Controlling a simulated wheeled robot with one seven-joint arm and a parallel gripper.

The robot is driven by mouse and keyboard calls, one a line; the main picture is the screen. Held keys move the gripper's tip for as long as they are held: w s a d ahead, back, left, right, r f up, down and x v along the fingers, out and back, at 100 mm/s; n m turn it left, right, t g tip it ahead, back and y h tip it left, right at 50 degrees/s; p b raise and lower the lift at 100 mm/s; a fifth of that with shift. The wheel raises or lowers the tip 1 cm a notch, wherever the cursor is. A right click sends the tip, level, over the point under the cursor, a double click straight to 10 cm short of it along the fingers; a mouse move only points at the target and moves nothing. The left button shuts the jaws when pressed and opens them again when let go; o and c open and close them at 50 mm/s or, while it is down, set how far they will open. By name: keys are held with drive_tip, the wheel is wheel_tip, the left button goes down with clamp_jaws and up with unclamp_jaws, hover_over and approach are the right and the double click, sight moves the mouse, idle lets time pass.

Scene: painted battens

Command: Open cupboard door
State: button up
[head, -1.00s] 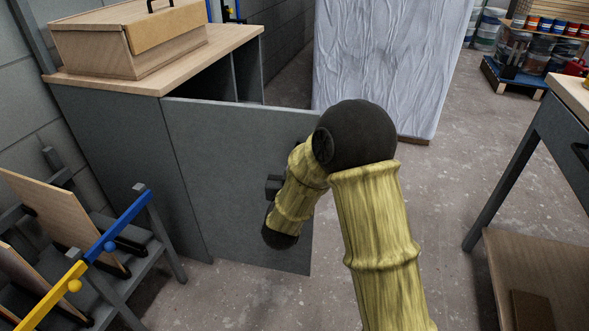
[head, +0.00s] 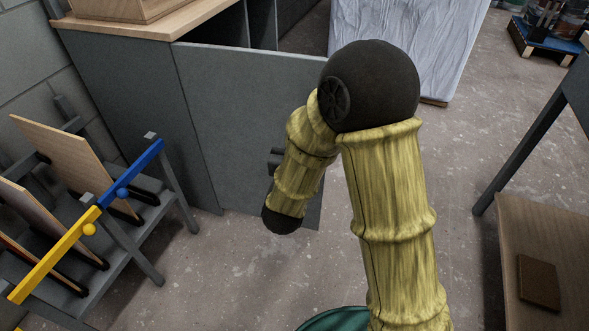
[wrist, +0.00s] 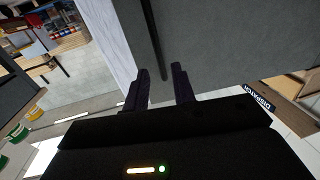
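The grey cupboard (head: 130,110) stands at the left in the head view, under a light wood top. Its grey door (head: 235,110) is swung well open, with part of the dark inside showing behind its top edge. The door also fills the upper part of the wrist view (wrist: 220,45). A dark bar handle (wrist: 154,40) runs down the door face there. My gripper (wrist: 162,76) is open, its two dark fingers apart, with the handle's lower end showing between the fingertips. Contact cannot be told. In the head view my arm hides most of the gripper and handle.
A rack with boards (head: 70,180) and a blue-and-yellow bar stands at the left front. A wrapped sheet-covered block (head: 440,50) stands behind the door. A workbench with a low shelf (head: 545,240) is at the right. The floor between is clear.

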drive_tip(key=s+a+b, duration=0.1)
drive_tip(key=s+b, duration=0.3)
drive_tip(key=s, duration=0.2)
drive_tip(key=shift+s+f, duration=0.2)
drive_tip(key=shift+s+b, duration=0.1)
drive_tip(key=shift+b, duration=0.35)
drive_tip(key=s+b, duration=0.1)
drive_tip(key=b, duration=0.2)
drive_tip(key=s+b, duration=0.1)
drive_tip(key=b, duration=0.2)
drive_tip(key=shift+a+r, duration=0.1)
drive_tip(key=shift+a, duration=0.1)
drive_tip(key=shift+s+r, duration=0.1)
drive_tip(key=shift+s, duration=0.1)
